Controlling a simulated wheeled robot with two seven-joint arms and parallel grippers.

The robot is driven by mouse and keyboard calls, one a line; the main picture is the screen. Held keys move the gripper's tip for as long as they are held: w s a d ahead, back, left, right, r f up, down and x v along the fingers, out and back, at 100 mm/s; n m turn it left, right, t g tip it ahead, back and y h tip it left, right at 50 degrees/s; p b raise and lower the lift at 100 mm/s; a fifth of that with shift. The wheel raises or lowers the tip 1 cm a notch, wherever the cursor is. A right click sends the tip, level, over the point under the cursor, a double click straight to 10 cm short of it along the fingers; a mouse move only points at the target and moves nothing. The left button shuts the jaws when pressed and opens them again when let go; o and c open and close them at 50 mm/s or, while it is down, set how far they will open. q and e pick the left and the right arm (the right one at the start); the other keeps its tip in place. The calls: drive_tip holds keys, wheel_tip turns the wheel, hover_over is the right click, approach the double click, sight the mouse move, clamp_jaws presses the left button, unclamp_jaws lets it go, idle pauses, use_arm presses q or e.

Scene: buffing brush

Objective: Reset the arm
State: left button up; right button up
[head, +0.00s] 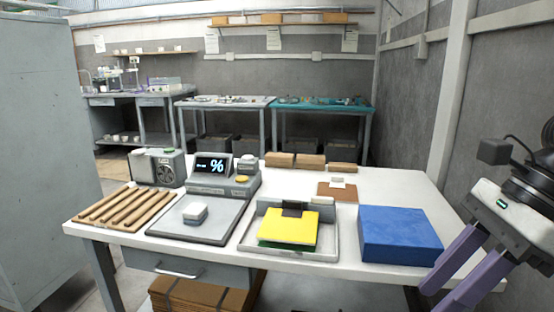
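My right gripper (442,296) is at the right edge of the head view, beside the front right corner of the white table (410,190). Its two purple fingers point down and to the left and stand apart, with nothing seen between them. One finger runs out at the bottom of the picture. My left gripper is not in view.
A grey cabinet (40,150) stands left.

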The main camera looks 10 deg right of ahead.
drive_tip(key=a+r+m+g+y+p, duration=0.1)
drive_tip(key=a+m+g+y, duration=0.2)
drive_tip(key=a+y, duration=1)
drive_tip(key=w+a+r+m+t+y+p, duration=0.15)
drive_tip(key=w+a+m+t, duration=0.5)
drive_tip(key=m+t, duration=0.65)
drive_tip(key=w+d+f+m+t+h, duration=0.1)
drive_tip(key=d+f+m+t+h, duration=0.15)
drive_tip(key=f+m+h, duration=0.4)
drive_tip(key=w+d+f+m+t+h+p, duration=0.1)
drive_tip(key=d+f+m+h, duration=0.2)
drive_tip(key=f+m, duration=0.6)
drive_tip(key=w+d+f+m+t+h, duration=0.1)
drive_tip(key=d+f+m+t+h, duration=0.2)
drive_tip(key=f+m, duration=0.5)
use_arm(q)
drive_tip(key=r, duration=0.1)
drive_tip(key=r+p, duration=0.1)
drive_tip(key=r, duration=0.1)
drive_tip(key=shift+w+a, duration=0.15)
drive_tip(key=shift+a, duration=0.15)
use_arm(e)
drive_tip(key=s+f+m+g+h, duration=0.4)
drive_tip(key=s+f+m+g, duration=0.4)
drive_tip(key=s+f, duration=0.8)
wheel_tip(320, 180, down, 2)
drive_tip(key=shift+s+f+g+h, duration=0.1)
drive_tip(key=shift+s+g+h, duration=0.05)
drive_tip(key=shift+g+h, duration=0.35)
